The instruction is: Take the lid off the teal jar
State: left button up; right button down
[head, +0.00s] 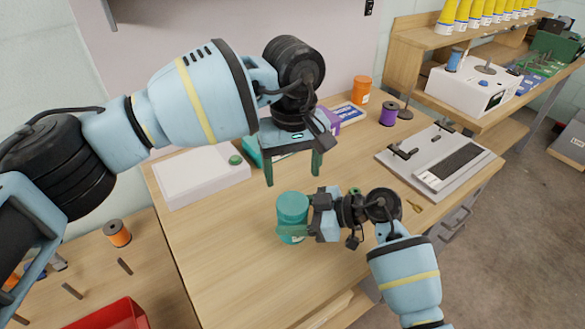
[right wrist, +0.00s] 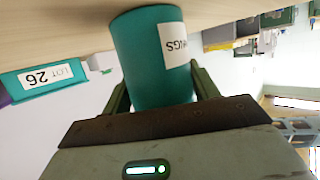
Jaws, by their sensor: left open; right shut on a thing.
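The teal jar (head: 291,216) stands upright near the middle of the wooden table, with its lid (head: 293,203) on top. In the right wrist view the jar (right wrist: 150,50) shows a white label and sits between the two green fingers. My right gripper (head: 292,229) is shut on the jar's body from the right side, below the lid. In the right wrist view the gripper (right wrist: 161,92) has one finger on each side of the jar. My left gripper (head: 294,171) is open and empty, above and behind the jar, with its fingers pointing down.
A white box (head: 200,178) with a green knob lies left of the jar. A grey device (head: 437,160), a purple spool (head: 388,113) and an orange bottle (head: 361,90) stand at the back right. The front of the table is clear.

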aim_at(292, 202)
pick_arm(q)
jog(key=m, duration=1.4)
jog(key=shift+m, duration=0.4)
jog(key=shift+f, duration=4)
jog(key=c, duration=0.8)
jog(key=o, duration=1.1)
